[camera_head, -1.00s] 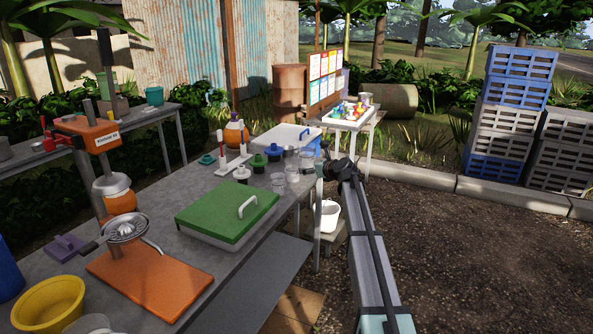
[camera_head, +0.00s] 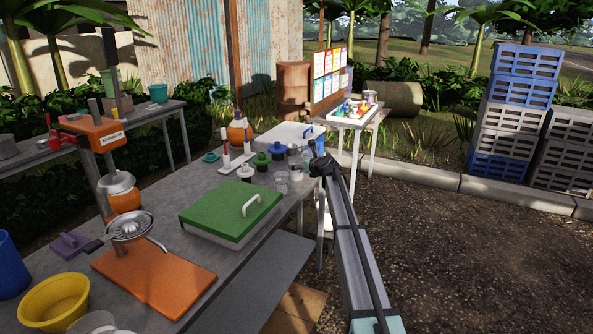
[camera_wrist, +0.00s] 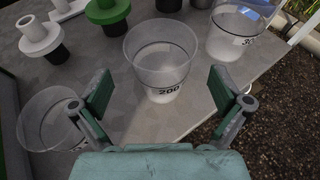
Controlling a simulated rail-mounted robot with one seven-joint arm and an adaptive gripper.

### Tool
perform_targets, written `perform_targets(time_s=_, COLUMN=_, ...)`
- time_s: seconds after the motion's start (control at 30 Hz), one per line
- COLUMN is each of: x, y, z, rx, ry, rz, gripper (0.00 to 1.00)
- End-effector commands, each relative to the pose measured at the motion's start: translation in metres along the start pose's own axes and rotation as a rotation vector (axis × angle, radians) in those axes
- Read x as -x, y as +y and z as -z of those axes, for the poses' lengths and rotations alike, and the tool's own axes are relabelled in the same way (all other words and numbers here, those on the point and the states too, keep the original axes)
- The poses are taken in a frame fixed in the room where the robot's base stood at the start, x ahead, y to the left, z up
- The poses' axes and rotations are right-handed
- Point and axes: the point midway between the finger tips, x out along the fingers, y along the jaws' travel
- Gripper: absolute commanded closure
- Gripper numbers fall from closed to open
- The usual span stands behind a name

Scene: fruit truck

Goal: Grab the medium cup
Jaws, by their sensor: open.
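A clear cup marked 200 (camera_wrist: 161,62) stands upright on the grey table in the wrist view, centred between and just beyond my fingertips. My gripper (camera_wrist: 163,92) is open and empty, with a green-padded finger on each side. A second clear cup (camera_wrist: 236,30), its marking partly readable as 30, stands at the upper right. In the head view my gripper (camera_head: 318,168) is small and dark at the table's right edge, beside the clear cups (camera_head: 282,183).
Green-and-black (camera_wrist: 107,12) and white-and-black (camera_wrist: 40,36) pieces stand at the upper left. In the head view a green-lidded box (camera_head: 230,212) and an orange board (camera_head: 155,279) lie on the table (camera_head: 215,290). Open ground lies to the right.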

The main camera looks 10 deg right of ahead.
Motion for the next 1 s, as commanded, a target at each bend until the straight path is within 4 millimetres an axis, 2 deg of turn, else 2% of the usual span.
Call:
perform_targets(time_s=0.4, x=-0.048, y=-0.002, z=0.0, rx=0.001, ry=0.001, rz=-0.001, gripper=0.0)
perform_targets(time_s=0.67, x=-0.051, y=-0.001, z=0.001, rx=0.001, ry=0.0, rz=0.0, gripper=0.0)
perform_targets(time_s=0.73, x=-0.051, y=-0.001, z=0.001, rx=0.001, ry=0.0, rz=0.0, gripper=0.18)
perform_targets(time_s=0.8, x=-0.051, y=-0.001, z=0.001, rx=0.001, ry=0.0, rz=0.0, gripper=0.43)
perform_targets(time_s=0.83, x=-0.051, y=-0.001, z=0.001, rx=0.001, ry=0.0, rz=0.0, gripper=0.46)
perform_targets(time_s=1.0, x=-0.05, y=-0.001, z=0.001, rx=0.0, ry=0.0, rz=0.0, gripper=0.46)
